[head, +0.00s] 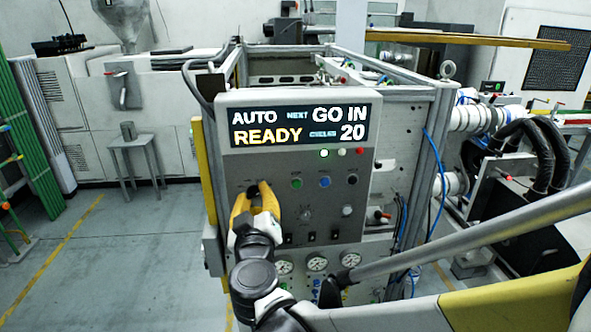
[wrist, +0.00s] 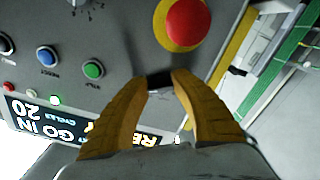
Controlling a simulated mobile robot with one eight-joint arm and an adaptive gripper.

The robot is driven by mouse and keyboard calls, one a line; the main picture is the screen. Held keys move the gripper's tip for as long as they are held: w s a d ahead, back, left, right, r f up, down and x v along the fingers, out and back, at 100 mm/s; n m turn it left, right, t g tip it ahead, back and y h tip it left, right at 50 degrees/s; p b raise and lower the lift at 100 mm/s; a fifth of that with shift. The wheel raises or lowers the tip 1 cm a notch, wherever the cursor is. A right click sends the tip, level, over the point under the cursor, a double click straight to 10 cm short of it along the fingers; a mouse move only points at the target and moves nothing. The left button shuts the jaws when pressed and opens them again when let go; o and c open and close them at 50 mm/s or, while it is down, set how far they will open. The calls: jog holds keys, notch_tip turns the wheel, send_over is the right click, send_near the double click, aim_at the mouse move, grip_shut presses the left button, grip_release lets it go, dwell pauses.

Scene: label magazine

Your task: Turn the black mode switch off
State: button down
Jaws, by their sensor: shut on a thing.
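The grey control panel (head: 240,160) stands ahead, with a lit display (head: 300,126) reading "AUTO", "READY", "NEXT GO IN" and "20". My yellow-fingered gripper (head: 257,189) is at the panel's left side, below the display. In the wrist view my gripper (wrist: 160,82) is shut on the black mode switch (wrist: 159,80), whose dark end shows between the fingertips. Most of the switch is hidden by the fingers, and I cannot read its position mark. In the head view my gripper covers most of it.
A red mushroom button (wrist: 187,20) on a yellow plate lies close to the fingertips. A green button (head: 296,183), a blue button (head: 325,181) and a black button (head: 352,179) sit right of my gripper. A green lamp (head: 324,153) is lit. Open floor lies left of the panel.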

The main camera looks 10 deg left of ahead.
jog(key=n, duration=0.7)
jog(key=shift+d+r+b, duration=0.1)
jog(key=shift+b, duration=0.2)
jog(key=n, duration=0.6)
jog(key=shift+r, duration=0.1)
jog(key=n, duration=0.6)
jog(key=shift+r+n, duration=0.1)
jog(key=shift+n, duration=0.2)
jog(key=n, duration=0.6)
jog(key=shift+b, duration=0.35)
jog(key=c, duration=1)
grip_release()
jog(key=shift+c, duration=0.2)
